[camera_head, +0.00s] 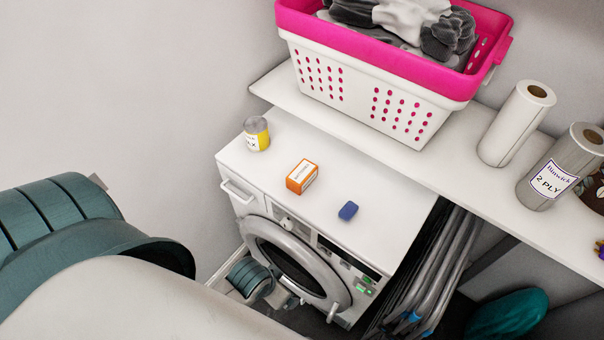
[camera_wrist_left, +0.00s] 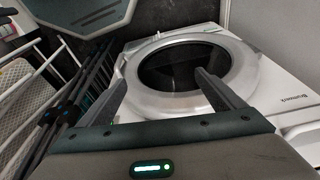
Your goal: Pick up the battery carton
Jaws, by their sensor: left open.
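The battery carton (camera_head: 302,176), a small orange and white box, sits on the white top of the dryer (camera_head: 262,180). It stands between a yellow-labelled jar and a blue block. My left gripper (camera_head: 296,299) is low in front of the dryer door, below the carton and apart from it. In the left wrist view my left gripper (camera_wrist_left: 160,82) shows two spread fingers with nothing between them, facing the round dark door (camera_wrist_left: 184,68). The carton does not show in that view. My right gripper is not in view.
The yellow-labelled jar (camera_head: 257,134) and blue block (camera_head: 348,211) flank the carton. A shelf (camera_head: 440,158) behind holds a pink-rimmed laundry basket (camera_head: 370,85) and paper rolls (camera_head: 516,122). Folded metal racks (camera_head: 432,270) stand right of the dryer.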

